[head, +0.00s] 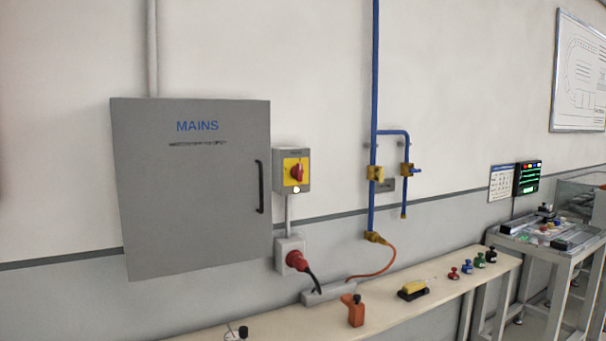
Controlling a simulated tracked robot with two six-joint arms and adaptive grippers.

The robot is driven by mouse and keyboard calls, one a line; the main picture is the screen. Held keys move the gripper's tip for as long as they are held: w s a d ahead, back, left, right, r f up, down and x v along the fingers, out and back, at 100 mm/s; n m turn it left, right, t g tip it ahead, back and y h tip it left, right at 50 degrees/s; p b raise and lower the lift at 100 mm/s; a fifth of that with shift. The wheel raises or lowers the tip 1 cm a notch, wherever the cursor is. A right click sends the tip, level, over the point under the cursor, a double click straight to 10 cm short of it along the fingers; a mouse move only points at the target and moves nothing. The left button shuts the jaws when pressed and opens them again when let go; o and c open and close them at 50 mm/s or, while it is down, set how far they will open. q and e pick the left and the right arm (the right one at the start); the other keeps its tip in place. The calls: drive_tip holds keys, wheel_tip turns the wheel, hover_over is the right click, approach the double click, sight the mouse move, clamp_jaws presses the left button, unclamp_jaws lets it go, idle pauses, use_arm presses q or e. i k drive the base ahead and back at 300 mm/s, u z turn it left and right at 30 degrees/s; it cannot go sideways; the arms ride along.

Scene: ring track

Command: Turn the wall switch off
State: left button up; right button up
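The wall switch (306,182) is a small grey box on the wall, just right of the MAINS cabinet. It has a yellow plate with a red rotary knob (297,173). The knob's on or off position is too small to read. A small bright white spot, like a lit lamp, shows below the knob. A grey conduit runs down from the box to a socket (281,246) with a red plug (297,260). Neither of my grippers is in view.
The closed grey MAINS cabinet (190,215) with a black handle (260,187) stands out left of the switch. Blue pipes (374,100) with yellow valves run to the right. A bench (440,282) below holds an orange tool (355,312) and several small items.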

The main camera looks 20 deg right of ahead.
sight(297, 172)
drive_tip(key=i, duration=0.85)
drive_tip(key=u, duration=0.2)
drive_tip(key=k, duration=0.9)
drive_tip(key=z, duration=0.2)
drive_tip(key=i, duration=0.85)
drive_tip(key=u, duration=0.05)
